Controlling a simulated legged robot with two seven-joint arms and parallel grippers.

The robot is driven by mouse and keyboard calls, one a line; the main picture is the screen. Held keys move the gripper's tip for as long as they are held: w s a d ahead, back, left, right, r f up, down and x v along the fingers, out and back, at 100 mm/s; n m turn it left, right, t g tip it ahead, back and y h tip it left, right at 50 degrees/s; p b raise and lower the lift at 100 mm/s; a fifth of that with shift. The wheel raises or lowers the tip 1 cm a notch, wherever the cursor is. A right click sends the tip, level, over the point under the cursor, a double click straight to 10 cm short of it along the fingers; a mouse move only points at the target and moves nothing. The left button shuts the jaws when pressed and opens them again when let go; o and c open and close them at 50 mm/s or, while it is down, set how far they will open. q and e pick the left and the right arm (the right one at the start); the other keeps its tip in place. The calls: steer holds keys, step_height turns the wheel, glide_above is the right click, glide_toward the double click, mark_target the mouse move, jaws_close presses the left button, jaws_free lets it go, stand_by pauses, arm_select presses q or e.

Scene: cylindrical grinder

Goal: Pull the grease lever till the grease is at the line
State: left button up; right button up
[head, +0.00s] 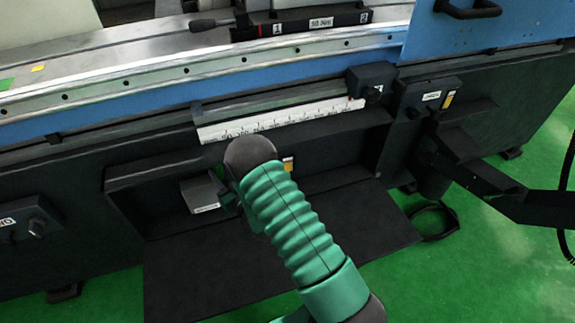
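My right arm comes in from the bottom, in a green ribbed sleeve with a dark rounded end. My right gripper (229,191) is mostly hidden behind that sleeve, beside a small grey box with a white label (200,193) in the open recess of the machine's front. I cannot tell whether its fingers are open or shut, or whether they touch anything. I cannot make out the grease lever, the grease level or its line; the arm covers part of the recess. My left gripper is not in view.
A dark flap (230,270) juts out below the recess. A white scale (280,121) runs above it, with a black block (371,80) at its right end. A dark bracket arm (480,175) sticks out at right.

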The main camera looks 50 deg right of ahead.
jaws_close()
steer(key=shift+s+a+f+t+b, duration=0.15)
steer(key=shift+s+f+t+b, duration=0.15)
steer(key=shift+b, duration=0.35)
steer(key=shift+s+a+f+n+t+b, duration=0.1)
steer(key=shift+s+a+n+t+b, duration=0.3)
steer(key=shift+b, duration=0.6)
steer(key=shift+s, duration=0.25)
